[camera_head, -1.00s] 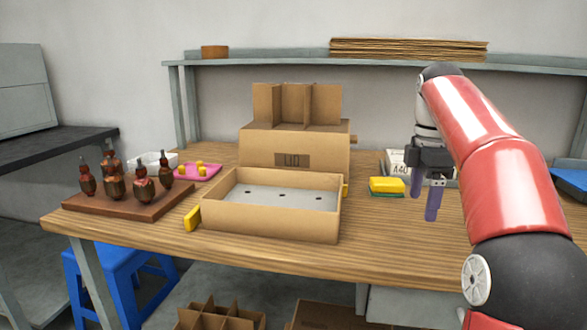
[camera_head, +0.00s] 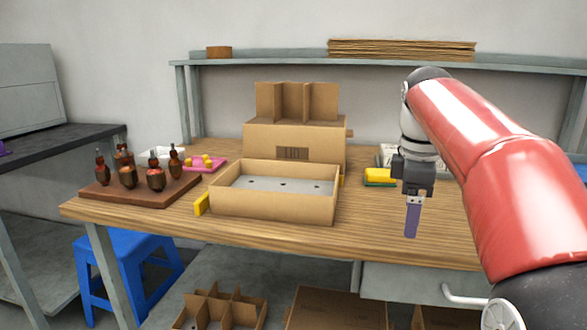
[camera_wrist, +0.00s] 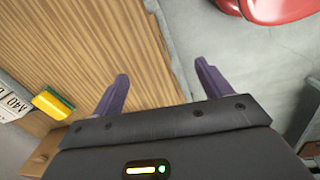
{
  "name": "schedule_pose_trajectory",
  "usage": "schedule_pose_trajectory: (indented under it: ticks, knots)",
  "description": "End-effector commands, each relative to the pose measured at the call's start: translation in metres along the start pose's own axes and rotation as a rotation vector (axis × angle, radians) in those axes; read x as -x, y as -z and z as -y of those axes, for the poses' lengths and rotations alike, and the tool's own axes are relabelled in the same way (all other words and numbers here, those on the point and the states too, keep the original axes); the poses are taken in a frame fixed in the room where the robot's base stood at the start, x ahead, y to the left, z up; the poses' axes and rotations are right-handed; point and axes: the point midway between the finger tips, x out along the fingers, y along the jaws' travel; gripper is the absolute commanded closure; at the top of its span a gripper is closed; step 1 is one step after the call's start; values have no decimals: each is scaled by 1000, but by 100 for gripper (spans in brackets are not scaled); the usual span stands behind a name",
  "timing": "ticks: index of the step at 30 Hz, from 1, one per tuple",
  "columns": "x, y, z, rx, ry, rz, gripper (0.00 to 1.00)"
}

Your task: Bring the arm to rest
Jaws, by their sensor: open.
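My gripper (camera_head: 411,222) hangs from the red and white arm at the right of the head view, fingers down, over the right part of the wooden table (camera_head: 290,236). In the wrist view its two purple fingers (camera_wrist: 160,88) stand well apart with nothing between them. The fingers show over the table's edge, with wood to the left and grey floor to the right. In the head view the fingers line up almost one behind the other.
An open cardboard box (camera_head: 272,206) stands mid-table, with a divided box (camera_head: 290,148) behind it. A brown board (camera_head: 110,192) at the left holds several armatures. A yellow sponge (camera_head: 379,176) lies left of my gripper; it also shows in the wrist view (camera_wrist: 52,103). A shelf (camera_head: 270,60) runs behind.

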Motion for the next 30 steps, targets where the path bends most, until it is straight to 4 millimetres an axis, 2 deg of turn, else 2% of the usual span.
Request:
schedule_pose_trajectory:
  ticks: [5,8,11,15,19,24,30]
  knots:
    - [-7,6,39,-177,-63,-10,23]
    - [-18,8,70,-326,-113,-35,23]
    - [-38,5,109,-516,-164,-85,23]
    - [-76,-4,162,-789,-208,-187,23]
    - [-113,-11,200,-997,-216,-285,23]
    - [-145,-17,227,-1158,-205,-367,23]
    - [-151,-17,232,-1190,-202,-383,23]
